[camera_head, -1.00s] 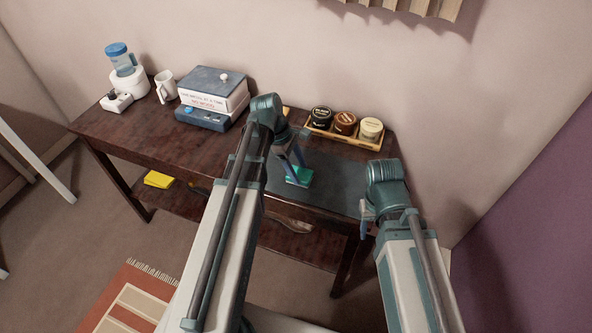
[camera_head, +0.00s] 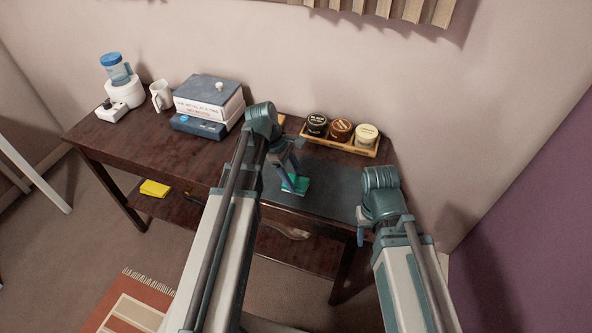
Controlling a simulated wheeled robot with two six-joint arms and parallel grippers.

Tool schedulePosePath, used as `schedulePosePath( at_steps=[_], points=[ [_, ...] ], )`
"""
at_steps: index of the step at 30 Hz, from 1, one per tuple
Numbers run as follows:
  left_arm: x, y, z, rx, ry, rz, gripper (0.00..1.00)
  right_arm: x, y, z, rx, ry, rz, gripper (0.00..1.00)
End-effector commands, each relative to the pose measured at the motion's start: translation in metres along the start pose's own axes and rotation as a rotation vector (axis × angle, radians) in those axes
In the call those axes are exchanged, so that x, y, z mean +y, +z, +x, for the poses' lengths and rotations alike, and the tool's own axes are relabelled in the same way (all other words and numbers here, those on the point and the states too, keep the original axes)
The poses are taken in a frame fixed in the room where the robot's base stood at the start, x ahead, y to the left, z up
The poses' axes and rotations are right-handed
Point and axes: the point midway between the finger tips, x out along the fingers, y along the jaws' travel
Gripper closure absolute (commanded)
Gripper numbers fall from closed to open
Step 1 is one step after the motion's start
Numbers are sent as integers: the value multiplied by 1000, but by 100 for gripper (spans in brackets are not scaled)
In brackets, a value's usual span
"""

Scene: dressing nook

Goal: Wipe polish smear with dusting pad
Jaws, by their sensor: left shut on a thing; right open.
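A green dusting pad (camera_head: 297,184) is at the dark grey mat (camera_head: 333,192) on the right part of the wooden table. My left gripper (camera_head: 290,175) points down and is shut on the pad. The pad looks to be at the mat's surface, but I cannot tell whether it touches. My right gripper (camera_head: 362,228) is open and empty beside the table's front right edge. I see no polish smear; the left arm and the pad hide part of the mat.
A wooden tray (camera_head: 345,148) with three polish jars (camera_head: 341,130) stands behind the mat. A yellow cloth (camera_head: 154,188) lies on the lower shelf.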

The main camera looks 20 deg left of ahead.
Motion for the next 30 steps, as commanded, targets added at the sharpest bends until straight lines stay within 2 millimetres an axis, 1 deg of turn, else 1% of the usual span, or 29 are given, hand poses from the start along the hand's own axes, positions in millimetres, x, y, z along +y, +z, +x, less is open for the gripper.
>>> schedulePosePath(
  at_steps=[1, 6, 17, 20, 30],
  points=[
    [-7, 0, 0, 0, 0, -1, 77, 0, 0, 0, 0, 0, 0, 50],
    [-17, 1, -1, -1, 1, -1, 77, 0, 0, -1, 0, 0, 0, 50],
    [-17, 1, -3, -1, 1, 0, 77, 0, 0, -3, 0, 0, 0, 50],
    [-17, 4, -9, -1, 1, 0, 77, 1, 0, -9, 0, 0, 0, 50],
    [-17, 16, -39, -1, 1, 0, 77, 4, 2, -42, 0, 0, 0, 50]
  ],
)
